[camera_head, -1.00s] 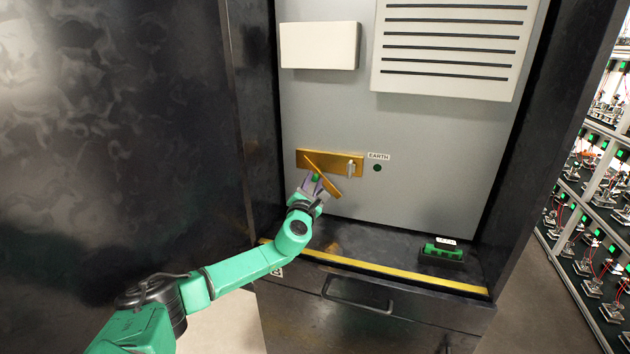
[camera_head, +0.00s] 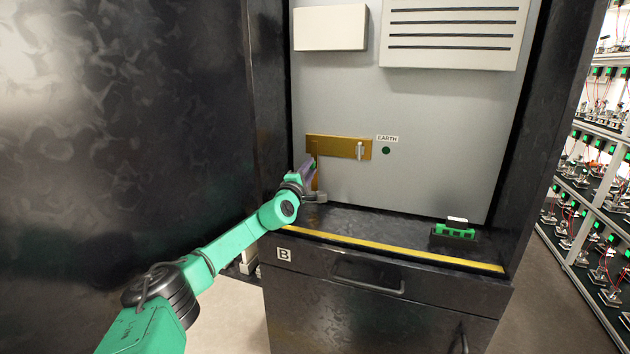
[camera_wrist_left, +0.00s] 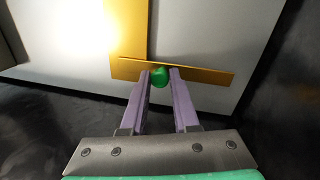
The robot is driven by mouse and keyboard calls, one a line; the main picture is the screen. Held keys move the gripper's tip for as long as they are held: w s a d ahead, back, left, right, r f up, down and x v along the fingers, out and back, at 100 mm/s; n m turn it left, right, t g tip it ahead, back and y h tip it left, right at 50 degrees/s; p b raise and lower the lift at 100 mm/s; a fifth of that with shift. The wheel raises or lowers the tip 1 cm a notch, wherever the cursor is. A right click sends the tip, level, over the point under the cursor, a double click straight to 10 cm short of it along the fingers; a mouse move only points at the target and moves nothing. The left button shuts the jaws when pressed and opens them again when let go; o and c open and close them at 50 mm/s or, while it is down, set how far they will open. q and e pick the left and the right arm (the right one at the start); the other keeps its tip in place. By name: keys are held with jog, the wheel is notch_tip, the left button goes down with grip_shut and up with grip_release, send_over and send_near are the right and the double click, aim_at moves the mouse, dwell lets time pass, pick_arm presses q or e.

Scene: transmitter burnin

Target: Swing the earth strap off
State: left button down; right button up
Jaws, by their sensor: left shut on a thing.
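The earth strap is a flat brass bar (camera_head: 316,181) on the grey back panel. It hangs about straight down from the left part of a horizontal brass plate (camera_head: 338,147). In the left wrist view the strap (camera_wrist_left: 207,74) runs across, with its green knob (camera_wrist_left: 160,78) between my fingers. My left gripper (camera_head: 312,166) is shut on that knob and hides part of the strap in the head view. A pale upright post (camera_head: 360,151) stands at the plate's right end, clear of the strap. My right gripper is not in view.
An EARTH label (camera_head: 387,138) sits above a dark green round spot (camera_head: 385,150) on the panel. A green block (camera_head: 454,231) lies on the cabinet floor at right. A yellow strip (camera_head: 390,252) edges the floor. Dark cabinet walls flank the panel.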

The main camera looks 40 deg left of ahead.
pick_arm(q)
jog(key=shift+s+a+r, duration=0.1)
jog(key=shift+a+r, duration=0.15)
jog(key=shift+r, duration=0.2)
jog(key=c, duration=0.7)
grip_release()
jog(key=shift+f+m, duration=0.3)
jog(key=shift+f, duration=0.05)
